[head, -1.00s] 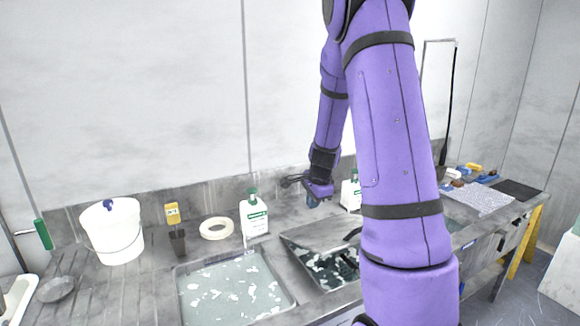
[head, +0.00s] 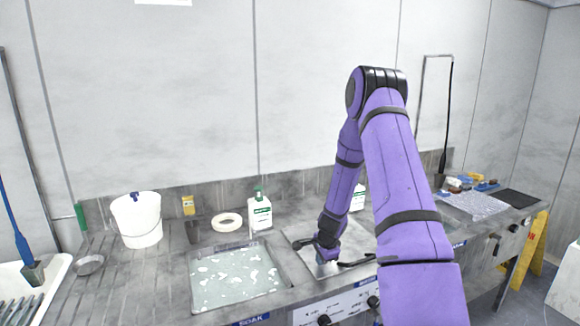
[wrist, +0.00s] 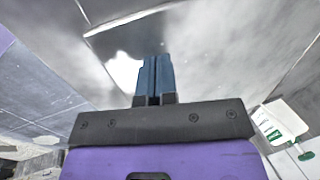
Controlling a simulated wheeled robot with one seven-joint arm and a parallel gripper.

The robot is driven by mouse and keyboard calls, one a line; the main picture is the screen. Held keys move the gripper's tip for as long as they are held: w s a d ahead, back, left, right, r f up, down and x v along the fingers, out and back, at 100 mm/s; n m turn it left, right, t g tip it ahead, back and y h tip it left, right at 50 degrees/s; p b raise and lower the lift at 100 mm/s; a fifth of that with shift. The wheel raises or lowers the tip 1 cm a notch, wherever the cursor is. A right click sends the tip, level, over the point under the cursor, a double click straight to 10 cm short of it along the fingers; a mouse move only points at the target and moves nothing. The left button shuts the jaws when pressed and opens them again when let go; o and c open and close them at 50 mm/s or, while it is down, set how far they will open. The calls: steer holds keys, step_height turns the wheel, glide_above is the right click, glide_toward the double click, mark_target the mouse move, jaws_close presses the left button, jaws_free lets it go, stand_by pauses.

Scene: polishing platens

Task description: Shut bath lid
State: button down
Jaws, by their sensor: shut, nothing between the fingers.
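The bath lid (head: 303,232) is a grey metal panel on the counter, right of the open soak bath. It lies flat or nearly flat over the second bath; I cannot tell if a small gap remains. My gripper (head: 322,259) is at the lid's front half, pointing down, beside a dark handle (head: 356,262). In the wrist view, my gripper's blue fingers (wrist: 154,60) are together and empty, over a grey metal surface. Whether the tips touch the lid is unclear.
The open soak bath (head: 196,284) with floating white flakes is to the left. Behind stand a green-capped white bottle (head: 260,212), a cream ring (head: 218,226) and a white bucket (head: 137,222). A second bottle (head: 358,198) stands close behind my gripper.

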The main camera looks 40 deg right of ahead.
steer(key=shift+f, duration=0.55)
steer(key=shift+s+a+f, duration=0.1)
steer(key=shift+s+f, duration=0.25)
steer(key=shift+f, duration=0.1)
steer(key=shift+w+r, duration=0.1)
steer(key=shift+r, duration=0.4)
step_height(320, 180, up, 4)
steer(key=shift+w+r, duration=0.1)
steer(key=s+a+r, duration=0.2)
steer(key=s+r, duration=0.1)
steer(key=s, duration=0.6)
steer(key=shift+r, duration=0.3)
